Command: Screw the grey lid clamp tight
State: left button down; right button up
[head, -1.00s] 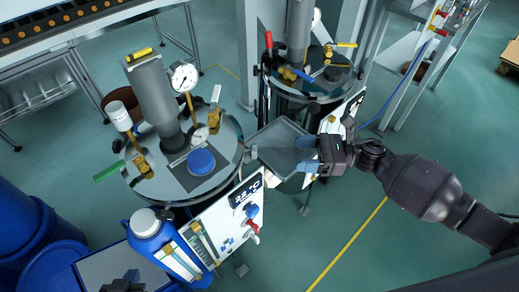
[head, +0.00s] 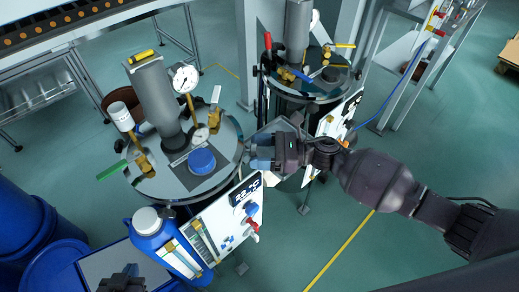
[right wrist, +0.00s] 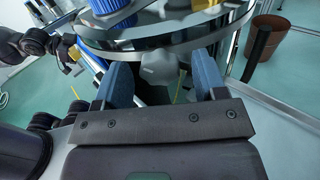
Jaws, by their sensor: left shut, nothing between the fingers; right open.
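The grey lid clamp (right wrist: 160,66) shows in the right wrist view as a rounded grey knob under the rim of the near vessel's round metal lid (head: 222,180). My right gripper (head: 254,158) is open at the lid's right edge. In the right wrist view its two blue fingers (right wrist: 163,78) stand on either side of the clamp, apart from each other; contact with it cannot be told. In the head view the clamp is mostly hidden by the fingers. My left gripper (head: 122,280) is shut and empty at the bottom left edge, only partly in view.
The near lid carries a grey column (head: 157,95), gauges, valves and a blue cap (head: 201,161). A display panel (head: 235,210) and a blue bottle (head: 155,240) stand in front. A second vessel (head: 305,85) is behind.

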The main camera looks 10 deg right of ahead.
jog(key=c, duration=0.9)
jog(key=shift+m, duration=0.3)
jog(key=shift+m+p, duration=0.3)
jog(key=shift+m, duration=2.8)
jog(key=o, duration=0.9)
